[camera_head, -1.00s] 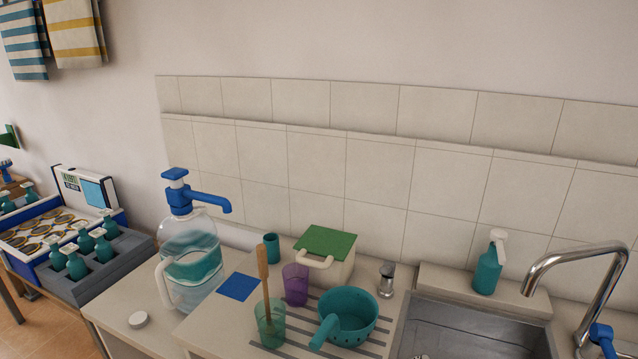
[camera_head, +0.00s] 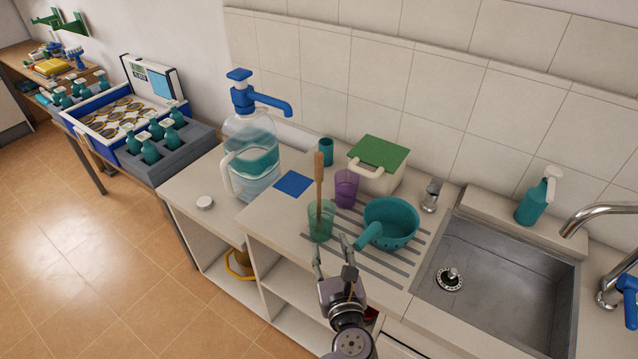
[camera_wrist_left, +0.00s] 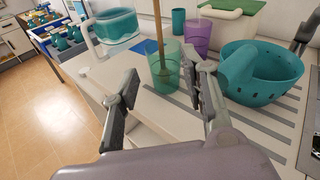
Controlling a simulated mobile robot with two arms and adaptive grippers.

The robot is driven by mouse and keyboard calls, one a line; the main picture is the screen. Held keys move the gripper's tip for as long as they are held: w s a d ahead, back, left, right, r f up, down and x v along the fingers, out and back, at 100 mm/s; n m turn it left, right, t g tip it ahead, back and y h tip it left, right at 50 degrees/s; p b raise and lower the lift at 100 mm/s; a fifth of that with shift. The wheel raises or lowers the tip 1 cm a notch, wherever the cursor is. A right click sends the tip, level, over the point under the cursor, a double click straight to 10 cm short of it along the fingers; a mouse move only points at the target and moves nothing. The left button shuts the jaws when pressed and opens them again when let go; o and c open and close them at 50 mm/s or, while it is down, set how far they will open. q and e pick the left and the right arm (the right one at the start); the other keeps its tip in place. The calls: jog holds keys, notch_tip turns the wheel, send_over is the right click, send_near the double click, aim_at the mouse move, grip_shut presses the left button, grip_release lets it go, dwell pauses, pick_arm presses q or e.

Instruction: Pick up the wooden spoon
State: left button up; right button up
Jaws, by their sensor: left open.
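The wooden spoon (camera_head: 319,178) stands nearly upright in a clear green cup (camera_head: 322,230) on the counter's drainboard. Its handle rises above the rim, and its lower end shows through the cup wall. In the left wrist view the spoon (camera_wrist_left: 159,28) and the cup (camera_wrist_left: 163,79) are ahead, between the two fingers. My left gripper (camera_head: 329,243) is open and empty, low in front of the cup at the counter's front edge. It appears apart from the spoon. My right gripper is not in view.
A teal colander (camera_head: 391,222) stands right of the cup, its handle pointing toward my gripper. A purple cup (camera_head: 346,187) is behind the spoon. A pump jug (camera_head: 250,150) is at the left, a sink (camera_head: 505,262) at the right. A blue mat (camera_head: 293,183) lies left of the cup.

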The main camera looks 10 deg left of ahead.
pick_arm(q)
jog(key=t+y, duration=0.1)
send_near(320, 176)
jog(key=shift+m, duration=0.5)
jog(key=b+x, duration=0.1)
jog(key=x, duration=0.1)
jog(key=b+x, duration=0.2)
jog(key=x, duration=0.1)
jog(key=shift+w+a+f, duration=0.2)
jog(key=shift+a+f, duration=0.15)
jog(key=shift+a, duration=0.1)
jog(key=b+x, duration=0.2)
jog(key=x, duration=0.1)
jog(key=b+x, duration=0.1)
jog(key=shift+w+d+r, duration=0.15)
jog(key=shift+w+r, duration=0.1)
jog(key=shift+w, duration=0.55)
jog(key=shift+s+r, duration=0.1)
jog(key=shift+c, duration=0.2)
jog(key=shift+c, duration=0.8)
grip_shut()
